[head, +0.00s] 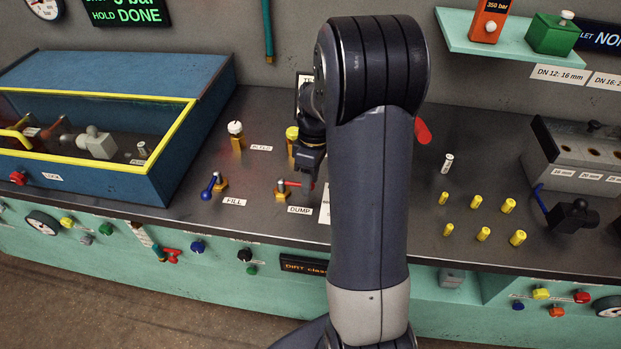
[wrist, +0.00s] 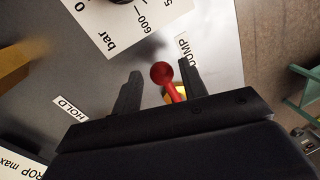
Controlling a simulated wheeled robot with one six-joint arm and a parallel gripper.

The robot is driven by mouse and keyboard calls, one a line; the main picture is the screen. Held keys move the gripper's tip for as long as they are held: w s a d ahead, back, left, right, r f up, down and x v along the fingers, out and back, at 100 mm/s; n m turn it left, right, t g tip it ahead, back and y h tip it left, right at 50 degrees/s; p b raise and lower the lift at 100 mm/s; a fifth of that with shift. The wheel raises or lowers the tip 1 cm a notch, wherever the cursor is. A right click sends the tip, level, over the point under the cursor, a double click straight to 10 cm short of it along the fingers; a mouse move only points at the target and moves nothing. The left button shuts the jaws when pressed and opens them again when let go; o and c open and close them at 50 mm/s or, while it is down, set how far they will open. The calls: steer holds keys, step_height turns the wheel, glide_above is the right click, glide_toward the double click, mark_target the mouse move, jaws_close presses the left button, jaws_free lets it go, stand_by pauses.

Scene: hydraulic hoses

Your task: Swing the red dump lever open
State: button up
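The red dump lever (head: 291,183) stands on a brass-yellow valve body on the bench, behind the DUMP label (head: 299,210). In the wrist view its red ball knob (wrist: 162,73) and stem show between the fingers, nearer the right finger. A bit of yellow valve shows beneath it. My gripper (head: 310,180) is just above and beside the lever in the head view. In the wrist view my gripper (wrist: 158,83) is open, with a gap on both sides of the knob. The lower stem is partly hidden by the gripper body.
The blue fill lever (head: 210,187) stands to the left, by the FILL label. A white-capped valve (head: 236,133) and a yellow-capped valve (head: 292,133) are behind. The yellow-rimmed blue box (head: 150,195) is farther left. Several yellow fittings (head: 483,233) stand right of my arm.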

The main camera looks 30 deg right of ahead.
steer(key=shift+o, duration=0.4)
steer(key=shift+r, duration=0.1)
step_height(320, 180, up, 10)
steer(key=w+d, duration=0.1)
steer(key=shift+w+d+r, duration=0.15)
steer(key=shift+d+r, duration=0.05)
steer(key=f, duration=0.3)
steer(key=s+a+f, duration=0.1)
steer(key=f, duration=0.6)
steer(key=shift+s+a+f, duration=0.2)
steer(key=shift+a+f, duration=0.05)
steer(key=shift+s+f, duration=0.1)
